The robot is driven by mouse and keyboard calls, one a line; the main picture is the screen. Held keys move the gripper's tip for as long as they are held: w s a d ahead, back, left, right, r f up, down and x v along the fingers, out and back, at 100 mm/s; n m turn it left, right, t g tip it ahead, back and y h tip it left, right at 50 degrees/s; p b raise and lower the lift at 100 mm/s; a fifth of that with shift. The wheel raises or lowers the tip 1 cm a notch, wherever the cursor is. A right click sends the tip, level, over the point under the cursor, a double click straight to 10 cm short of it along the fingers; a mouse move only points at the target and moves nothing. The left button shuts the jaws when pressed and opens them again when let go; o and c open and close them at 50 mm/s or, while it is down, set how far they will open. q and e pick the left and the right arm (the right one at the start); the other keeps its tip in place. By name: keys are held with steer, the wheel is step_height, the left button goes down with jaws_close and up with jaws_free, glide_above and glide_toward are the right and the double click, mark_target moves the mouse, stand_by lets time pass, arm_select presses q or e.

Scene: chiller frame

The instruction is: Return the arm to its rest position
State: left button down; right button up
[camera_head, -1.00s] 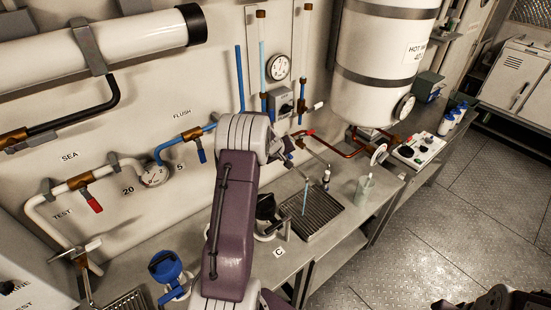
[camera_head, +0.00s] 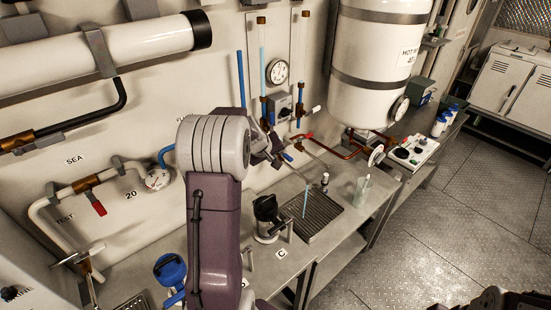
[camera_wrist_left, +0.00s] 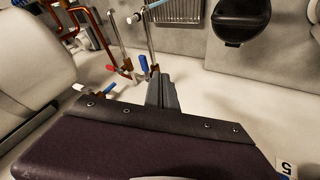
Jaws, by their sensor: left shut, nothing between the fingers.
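My left arm (camera_head: 214,225) rises from the bottom of the head view, a purple link with a pale ribbed elbow joint in front of the wall panel. My left gripper (camera_wrist_left: 160,76) shows in the left wrist view as two dark grey fingers, closed together with nothing between them. It points towards the pale surface and pipework, apart from them. My right gripper is not in view.
A steel counter (camera_head: 345,238) runs along the wall with a black-topped fitting (camera_head: 267,212), a drip tray (camera_head: 312,217) and a glass (camera_head: 362,189). A white tank (camera_head: 376,75) hangs above. The floor at right is clear.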

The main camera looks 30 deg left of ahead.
arm_select(q)
steer(key=w+d+r+m+h, duration=0.1)
steer(key=w+d+r+m, duration=0.15)
steer(key=d, duration=0.45)
steer(key=s+d+f+m+g+h, duration=0.1)
steer(key=s+d+f+m, duration=0.1)
steer(key=s+d, duration=0.35)
steer(key=s+d+f+m+g+h, duration=0.1)
steer(key=s+d+f+m, duration=0.1)
steer(key=d, duration=0.6)
steer(key=s+f+m+g, duration=0.2)
steer(key=s+f, duration=0.2)
steer(key=s, duration=0.5)
steer(key=s+d+f+m+g+y+b, duration=0.1)
steer(key=s+f+m+g, duration=0.1)
steer(key=s, duration=0.7)
steer(key=shift+f, duration=0.85)
steer(key=shift+d+m, duration=0.2)
steer(key=shift+m, duration=0.05)
steer(key=shift+a, duration=0.15)
